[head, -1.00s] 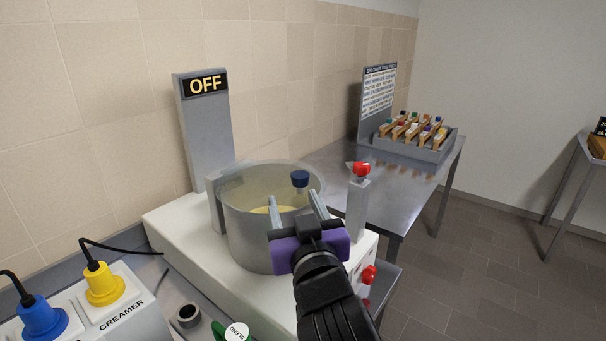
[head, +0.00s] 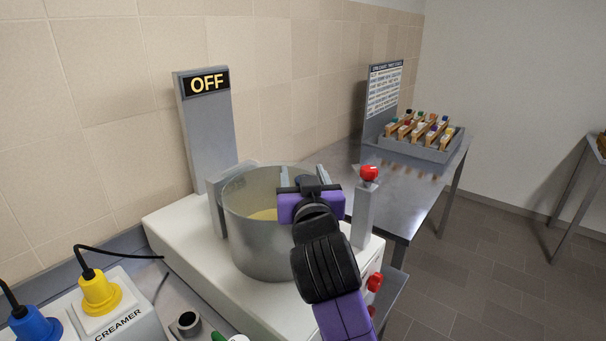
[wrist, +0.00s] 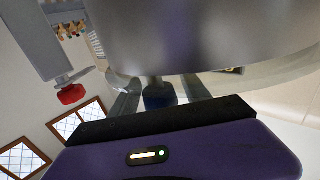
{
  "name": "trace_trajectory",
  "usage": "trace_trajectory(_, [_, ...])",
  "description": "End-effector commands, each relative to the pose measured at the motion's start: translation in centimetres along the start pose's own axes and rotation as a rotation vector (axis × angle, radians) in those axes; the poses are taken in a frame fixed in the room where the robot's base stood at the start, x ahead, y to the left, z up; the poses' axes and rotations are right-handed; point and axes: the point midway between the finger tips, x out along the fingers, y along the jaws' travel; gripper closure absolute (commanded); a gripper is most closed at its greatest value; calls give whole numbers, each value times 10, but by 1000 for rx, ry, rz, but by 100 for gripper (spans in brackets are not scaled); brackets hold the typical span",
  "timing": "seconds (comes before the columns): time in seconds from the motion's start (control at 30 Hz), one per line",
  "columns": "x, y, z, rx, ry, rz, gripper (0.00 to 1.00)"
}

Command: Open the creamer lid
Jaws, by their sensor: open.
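The creamer is a grey round vessel (head: 255,240) on a white base, with yellow contents showing through its top. A clear lid (wrist: 255,82) appears to lie across the vessel's top. Its dark blue knob (wrist: 158,93) shows in the wrist view between my two fingers. In the head view the knob is mostly hidden behind my gripper (head: 303,178). My gripper is open over the right part of the vessel's top, with one finger on each side of the knob. I cannot tell whether either finger touches it.
A grey post with a red knob (head: 369,174) stands just right of my gripper. An OFF sign (head: 207,84) rises behind the vessel. A box labelled CREAMER with a yellow plug (head: 99,292) and a blue plug is front left. A steel table (head: 350,180) holds a rack behind.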

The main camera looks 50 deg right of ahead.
Motion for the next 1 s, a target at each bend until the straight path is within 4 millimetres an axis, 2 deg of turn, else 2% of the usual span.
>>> trace_trajectory(0.2, [0, 0, 0, 0, 0, 0, 47])
trace_trajectory(0.4, [0, 0, 0, 0, 0, 0, 86])
trace_trajectory(0.47, [0, 0, 0, 0, 0, 0, 98])
trace_trajectory(0.5, [0, 0, 0, 0, 0, 0, 100])
trace_trajectory(1.0, [0, 0, 0, 0, 1, 0, 100])
